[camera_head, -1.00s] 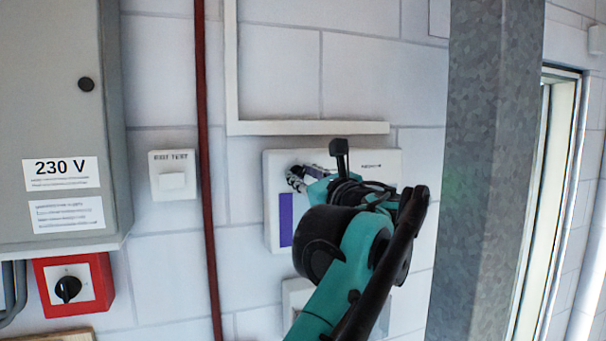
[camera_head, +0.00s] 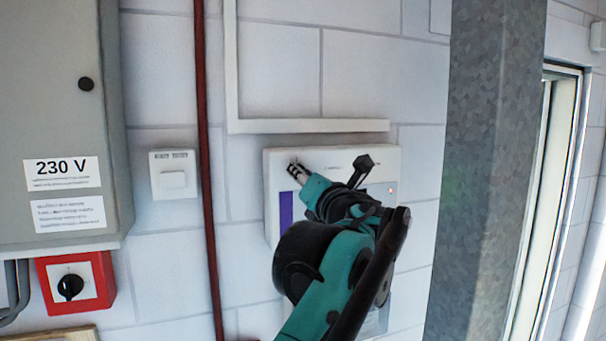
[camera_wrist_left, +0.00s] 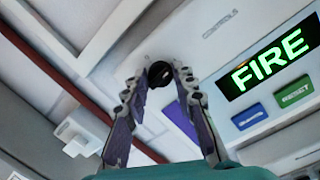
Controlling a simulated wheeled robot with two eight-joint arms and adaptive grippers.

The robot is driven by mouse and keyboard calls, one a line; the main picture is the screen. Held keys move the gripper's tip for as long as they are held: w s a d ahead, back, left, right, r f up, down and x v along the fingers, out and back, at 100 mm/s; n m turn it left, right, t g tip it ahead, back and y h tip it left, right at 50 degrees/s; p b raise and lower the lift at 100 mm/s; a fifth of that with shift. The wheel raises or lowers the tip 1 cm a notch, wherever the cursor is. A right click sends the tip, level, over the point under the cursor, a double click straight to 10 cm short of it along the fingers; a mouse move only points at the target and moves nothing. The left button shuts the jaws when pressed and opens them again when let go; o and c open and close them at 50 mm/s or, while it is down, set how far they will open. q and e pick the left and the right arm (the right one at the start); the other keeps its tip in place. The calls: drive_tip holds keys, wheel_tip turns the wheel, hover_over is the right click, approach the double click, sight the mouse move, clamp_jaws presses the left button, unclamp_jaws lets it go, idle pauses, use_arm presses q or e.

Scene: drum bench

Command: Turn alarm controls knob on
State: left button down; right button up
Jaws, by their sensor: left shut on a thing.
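The white alarm panel (camera_head: 380,160) is on the block wall, with a purple stripe (camera_head: 286,212) at its left. My left gripper (camera_head: 294,169) is at the panel's upper left, and its arm hides much of the panel's face. In the left wrist view the black round knob (camera_wrist_left: 159,73) sits between the fingertips of my left gripper (camera_wrist_left: 157,80), which is shut on it. The knob's pointer direction cannot be made out. A lit green FIRE display (camera_wrist_left: 270,63), a blue button (camera_wrist_left: 249,117) and a green RESET button (camera_wrist_left: 295,92) show on the panel. My right gripper is not in view.
A grey 230 V cabinet (camera_head: 60,120) and a red box with a black rotary switch (camera_head: 70,287) are at the left. A white wall switch (camera_head: 173,176) and a red pipe (camera_head: 207,200) lie between them and the panel. A metal column (camera_head: 490,170) stands at the right.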

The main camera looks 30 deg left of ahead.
use_arm(q)
drive_tip(key=shift+f+m, duration=0.1)
drive_tip(key=shift+m, duration=0.4)
drive_tip(key=c, duration=1.2)
unclamp_jaws()
drive_tip(key=shift+d, duration=0.1)
drive_tip(key=v, duration=1.2)
drive_tip(key=shift+s, duration=0.1)
